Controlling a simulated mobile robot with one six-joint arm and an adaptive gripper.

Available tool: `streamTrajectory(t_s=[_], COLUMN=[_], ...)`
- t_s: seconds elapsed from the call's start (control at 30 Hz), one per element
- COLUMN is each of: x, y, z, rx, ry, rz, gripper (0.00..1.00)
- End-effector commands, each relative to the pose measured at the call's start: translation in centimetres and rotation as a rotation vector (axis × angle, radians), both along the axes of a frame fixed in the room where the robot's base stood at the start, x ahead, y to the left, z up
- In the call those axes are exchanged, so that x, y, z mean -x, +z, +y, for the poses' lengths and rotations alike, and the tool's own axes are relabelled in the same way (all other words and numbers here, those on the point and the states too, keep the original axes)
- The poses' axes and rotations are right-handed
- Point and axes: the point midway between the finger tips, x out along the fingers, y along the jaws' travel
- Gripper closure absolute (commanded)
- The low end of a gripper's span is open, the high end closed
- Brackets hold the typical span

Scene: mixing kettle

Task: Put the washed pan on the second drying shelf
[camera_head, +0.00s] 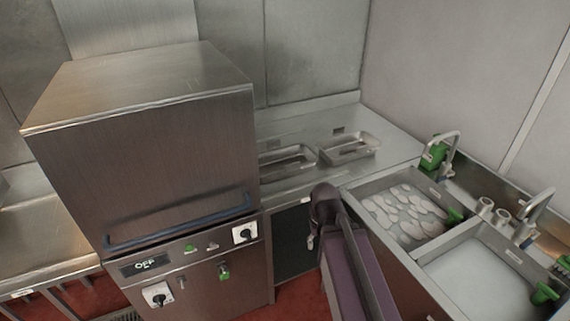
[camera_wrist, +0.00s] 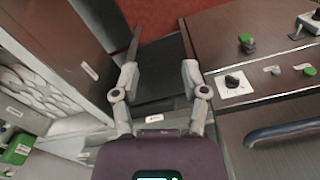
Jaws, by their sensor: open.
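Two shallow steel pans lie on the steel counter, one near the back right (camera_head: 350,148) and one partly hidden behind the hooded machine (camera_head: 288,162). I cannot tell which pan is the washed one. My gripper (camera_wrist: 161,75) is open in the wrist view, its two fingers apart with no pan between them. It points down at the gap between the machine and the sink. In the head view my arm hides most of the gripper, and only a small part shows beside it. No drying shelf can be made out for certain.
The hooded steel machine (camera_head: 150,140), marked OFF, with a blue handle (camera_head: 180,222), stands left. A double sink (camera_head: 400,215) with white foam patches in one basin and taps is at right. A dark opening (camera_head: 292,240) is under the counter. Red floor (camera_head: 300,300) shows in front.

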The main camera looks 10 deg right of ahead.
Motion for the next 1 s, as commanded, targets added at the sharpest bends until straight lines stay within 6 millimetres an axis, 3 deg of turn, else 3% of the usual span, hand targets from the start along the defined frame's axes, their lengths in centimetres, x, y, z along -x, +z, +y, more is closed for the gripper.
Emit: streamTrajectory(t_s=[0.17,0.3,0.57,0.77,1.0], x=[0.0,-0.2,-2.6,-7.1,-13.7], y=[0.0,-0.2,-2.2,-4.7,-6.4], z=[0.0,-0.1,-1.3,-3.5,-5.6], rx=[0.000,0.005,0.104,0.283,0.548], ry=[0.000,0.001,0.022,0.064,0.175], rz=[0.000,-0.004,-0.075,-0.207,-0.411], gripper=[0.43,0.01,0.00,0.00,0.00])
